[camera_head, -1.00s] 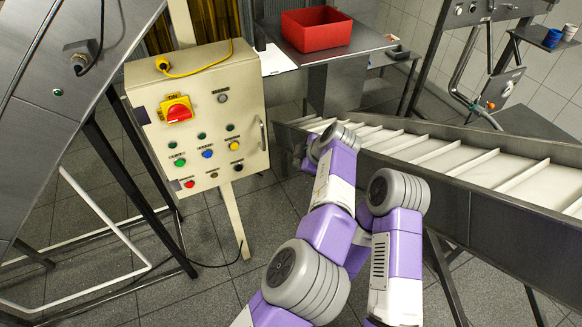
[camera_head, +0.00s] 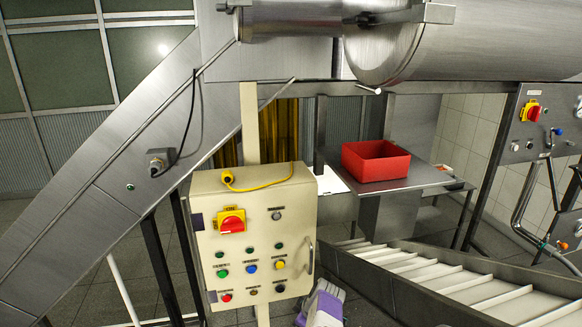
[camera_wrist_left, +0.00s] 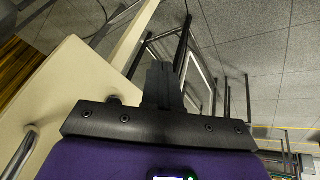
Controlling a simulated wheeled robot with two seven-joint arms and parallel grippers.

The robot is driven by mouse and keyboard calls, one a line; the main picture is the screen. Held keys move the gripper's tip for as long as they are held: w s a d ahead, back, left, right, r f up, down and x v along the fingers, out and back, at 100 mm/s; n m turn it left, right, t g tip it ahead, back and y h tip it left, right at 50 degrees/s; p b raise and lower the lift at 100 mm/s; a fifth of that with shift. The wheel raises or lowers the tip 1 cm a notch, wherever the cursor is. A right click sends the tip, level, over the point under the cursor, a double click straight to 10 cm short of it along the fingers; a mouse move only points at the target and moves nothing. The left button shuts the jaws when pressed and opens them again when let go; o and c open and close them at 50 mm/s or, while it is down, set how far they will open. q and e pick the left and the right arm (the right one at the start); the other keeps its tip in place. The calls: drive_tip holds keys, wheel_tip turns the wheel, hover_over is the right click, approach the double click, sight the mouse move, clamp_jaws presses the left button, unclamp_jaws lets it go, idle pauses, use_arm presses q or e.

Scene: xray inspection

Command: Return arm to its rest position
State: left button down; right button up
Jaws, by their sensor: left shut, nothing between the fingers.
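My left gripper (camera_wrist_left: 163,85) shows in the left wrist view with its dark fingers shut together and nothing between them. It is beside the cream control box (camera_wrist_left: 75,75), whose handle shows at the lower left edge. In the head view, a purple and white part of my arm (camera_head: 322,307) shows at the bottom, low and right of the control box. Neither gripper can be seen in the head view. My right gripper is in no view.
The control box (camera_head: 250,190) has a red and yellow switch and several coloured buttons. The white slatted conveyor (camera_head: 450,275) runs to the lower right. A red bin (camera_head: 377,162) sits on a steel table (camera_head: 425,180) behind. Tiled floor (camera_wrist_left: 265,60) is open beyond the gripper.

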use_arm(q)
drive_tip(key=s+a+f+m+g+h+b, duration=0.15)
drive_tip(key=s+a+f, duration=0.3)
drive_tip(key=f, duration=0.45)
drive_tip(key=s+a+f+m+g+b, duration=0.1)
drive_tip(key=s+a+f+b, duration=0.1)
drive_tip(key=s+a+f, duration=0.35)
drive_tip(key=s+a+f+m+g+h+b, duration=0.1)
drive_tip(key=s+a+f+m+b, duration=0.3)
drive_tip(key=f, duration=0.8)
drive_tip(key=s+f+m+h+b, duration=0.1)
drive_tip(key=s+f+h, duration=0.1)
drive_tip(key=s, duration=0.7)
drive_tip(key=s+f+m+h+b, duration=0.1)
drive_tip(key=s+f+m+h, duration=0.1)
drive_tip(key=s, duration=0.6)
drive_tip(key=shift+s+d+f+h, duration=0.25)
drive_tip(key=shift+s+f+h, duration=0.15)
drive_tip(key=shift+f, duration=0.3)
